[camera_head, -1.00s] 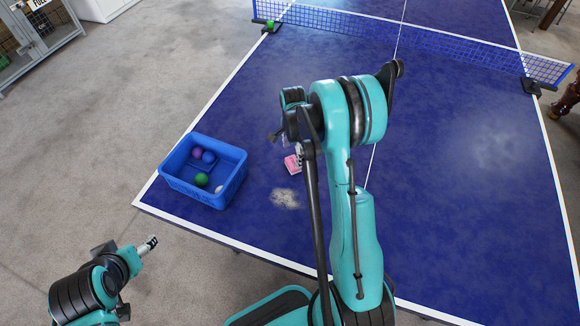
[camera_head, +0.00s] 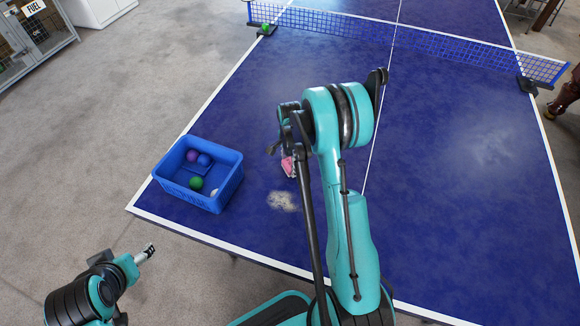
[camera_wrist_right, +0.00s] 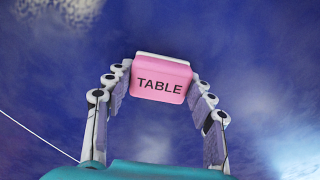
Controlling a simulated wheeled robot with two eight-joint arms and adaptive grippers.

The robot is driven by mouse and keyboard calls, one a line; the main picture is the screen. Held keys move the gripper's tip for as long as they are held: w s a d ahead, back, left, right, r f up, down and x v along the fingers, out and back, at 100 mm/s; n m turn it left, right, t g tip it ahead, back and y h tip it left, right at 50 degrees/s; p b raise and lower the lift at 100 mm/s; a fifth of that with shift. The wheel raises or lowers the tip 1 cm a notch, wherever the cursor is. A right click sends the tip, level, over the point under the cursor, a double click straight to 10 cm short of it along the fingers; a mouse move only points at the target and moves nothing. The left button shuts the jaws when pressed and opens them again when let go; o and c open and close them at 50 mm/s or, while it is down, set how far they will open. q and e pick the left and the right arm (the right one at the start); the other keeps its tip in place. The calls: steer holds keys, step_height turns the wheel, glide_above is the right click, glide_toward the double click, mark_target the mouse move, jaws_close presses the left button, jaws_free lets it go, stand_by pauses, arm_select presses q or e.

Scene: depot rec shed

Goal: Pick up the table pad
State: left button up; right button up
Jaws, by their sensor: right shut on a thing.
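The table pad is a pink block with a pale backing and the word TABLE on it. In the right wrist view the table pad (camera_wrist_right: 161,80) sits between the fingertips of my right gripper (camera_wrist_right: 160,78), which is shut on it. In the head view only a bit of the pink pad (camera_head: 289,166) shows below my right gripper (camera_head: 283,150), partly hidden by my arm. My left gripper (camera_head: 147,251) is at the lower left, off the table's edge and away from the pad; its fingers are too small to judge.
A blue bin (camera_head: 218,190) with several balls stands on the blue table tennis table (camera_head: 462,215), left of my right gripper. A pale dusty patch (camera_head: 283,201) marks the table beside it. The net (camera_head: 430,42) crosses the far part, with a green ball (camera_head: 265,29) at its left end.

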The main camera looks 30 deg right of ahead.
mark_target(290, 164)
steer(key=shift+r, duration=0.1)
step_height(290, 164, up, 4)
steer(key=shift+r+p, duration=0.25)
steer(key=shift+p, duration=0.8)
steer(key=s+d+r+p, duration=0.2)
steer(key=s+r, duration=0.4)
steer(key=s, duration=0.5)
steer(key=shift+s+r+p, duration=0.15)
steer(key=shift+s+p, duration=0.1)
steer(key=shift+p, duration=0.1)
